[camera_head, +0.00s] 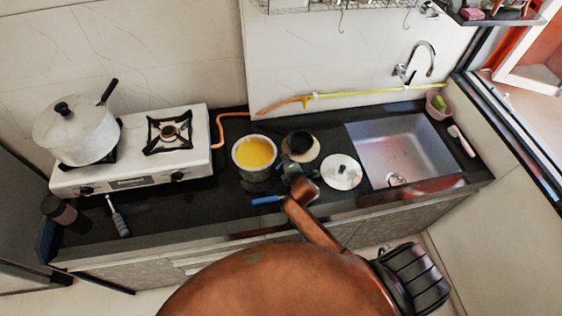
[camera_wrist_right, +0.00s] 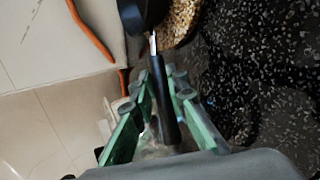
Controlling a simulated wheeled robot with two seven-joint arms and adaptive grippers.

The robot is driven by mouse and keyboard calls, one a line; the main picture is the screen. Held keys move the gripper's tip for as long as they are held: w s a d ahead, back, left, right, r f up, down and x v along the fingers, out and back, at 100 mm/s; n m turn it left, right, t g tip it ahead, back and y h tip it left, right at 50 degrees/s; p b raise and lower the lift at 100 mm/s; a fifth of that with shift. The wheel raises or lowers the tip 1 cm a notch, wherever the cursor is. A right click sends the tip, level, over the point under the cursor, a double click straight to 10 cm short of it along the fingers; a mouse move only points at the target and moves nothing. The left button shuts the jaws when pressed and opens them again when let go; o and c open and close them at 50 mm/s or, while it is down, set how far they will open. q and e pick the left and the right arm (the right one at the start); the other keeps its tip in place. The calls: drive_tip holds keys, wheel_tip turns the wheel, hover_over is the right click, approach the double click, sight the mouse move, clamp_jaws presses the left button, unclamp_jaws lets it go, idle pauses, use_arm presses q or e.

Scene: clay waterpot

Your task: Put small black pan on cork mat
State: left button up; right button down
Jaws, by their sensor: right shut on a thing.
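The small black pan (camera_head: 299,141) is over the round cork mat (camera_head: 314,155) on the dark counter in the head view. My right gripper (camera_head: 289,165) is at the near left side of the mat, shut on the pan's handle. In the wrist view, the green fingers (camera_wrist_right: 160,90) close around the black handle (camera_wrist_right: 161,100). The pan's bowl (camera_wrist_right: 138,14) is cut off at the top edge, beside and partly over the speckled cork mat (camera_wrist_right: 180,22). I cannot tell whether the pan touches the mat. My left gripper is not in view.
A pot of yellow liquid (camera_head: 255,153) stands close left of the gripper. A round pale lid (camera_head: 342,172) lies right of the mat, before the sink (camera_head: 405,155). A blue-handled utensil (camera_head: 268,200) lies near the front edge. The stove (camera_head: 135,155) holds a white pot (camera_head: 76,132).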

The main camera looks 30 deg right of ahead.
drive_tip(key=shift+d+f, duration=0.1)
drive_tip(key=shift+f, duration=0.1)
drive_tip(key=c, duration=1.9)
unclamp_jaws()
drive_tip(key=shift+d+f, duration=0.1)
drive_tip(key=shift+f, duration=0.05)
drive_tip(key=shift+r, duration=0.45)
drive_tip(key=p+v, duration=0.1)
drive_tip(key=v, duration=1.1)
drive_tip(key=shift+s+f, duration=0.1)
drive_tip(key=shift+f, duration=0.1)
